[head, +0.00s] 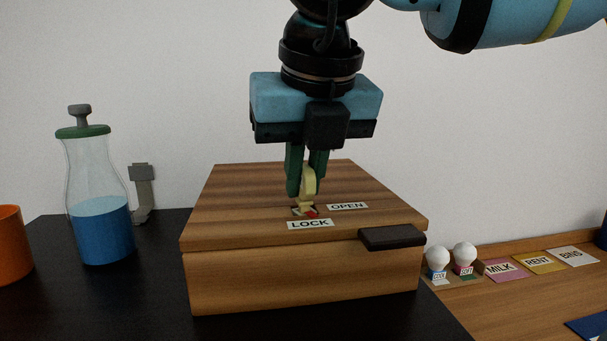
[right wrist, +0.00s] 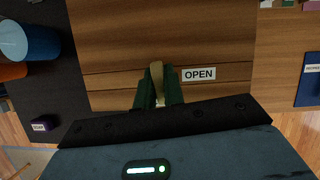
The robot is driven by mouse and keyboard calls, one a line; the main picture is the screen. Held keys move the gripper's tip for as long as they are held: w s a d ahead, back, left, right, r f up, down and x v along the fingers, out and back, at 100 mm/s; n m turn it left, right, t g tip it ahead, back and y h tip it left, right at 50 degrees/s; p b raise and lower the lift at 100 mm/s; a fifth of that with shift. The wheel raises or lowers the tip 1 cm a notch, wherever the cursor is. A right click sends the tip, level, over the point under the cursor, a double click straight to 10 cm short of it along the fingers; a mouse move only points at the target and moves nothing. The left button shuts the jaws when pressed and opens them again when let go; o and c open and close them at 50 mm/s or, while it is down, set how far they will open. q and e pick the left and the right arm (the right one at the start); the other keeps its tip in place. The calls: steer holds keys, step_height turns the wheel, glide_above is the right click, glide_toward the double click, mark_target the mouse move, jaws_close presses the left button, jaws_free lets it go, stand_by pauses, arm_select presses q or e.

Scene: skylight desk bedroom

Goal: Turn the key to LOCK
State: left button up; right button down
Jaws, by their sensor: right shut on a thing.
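A wooden box (head: 225,265) with a dark handle plate (head: 391,237) stands on the black desk top. A pale yellow key (head: 308,184) stands upright in the lock on its lid, with a bit of red at its base. The LOCK label (head: 310,224) is in front of the key and the OPEN label (head: 347,206) is to its right. My right gripper (head: 307,182) comes from above with its green fingers shut on the key. In the right wrist view the key (right wrist: 157,72) shows between the fingers, left of the OPEN label (right wrist: 199,75). My left gripper is not in view.
A bottle of blue liquid (head: 101,228) and an orange cup (head: 12,245) stand left of the box. Two white bulbs (head: 451,257) and labelled cards (head: 541,262) lie to the right on a wooden surface. Black desk between bottle and box is clear.

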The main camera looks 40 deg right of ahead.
steer(key=shift+m+h, duration=0.3)
steer(key=shift+m, duration=0.4)
steer(key=shift+m+g, duration=0.3)
steer(key=shift+m, duration=0.6)
steer(key=c, duration=1.4)
jaws_free()
steer(key=shift+h, duration=0.4)
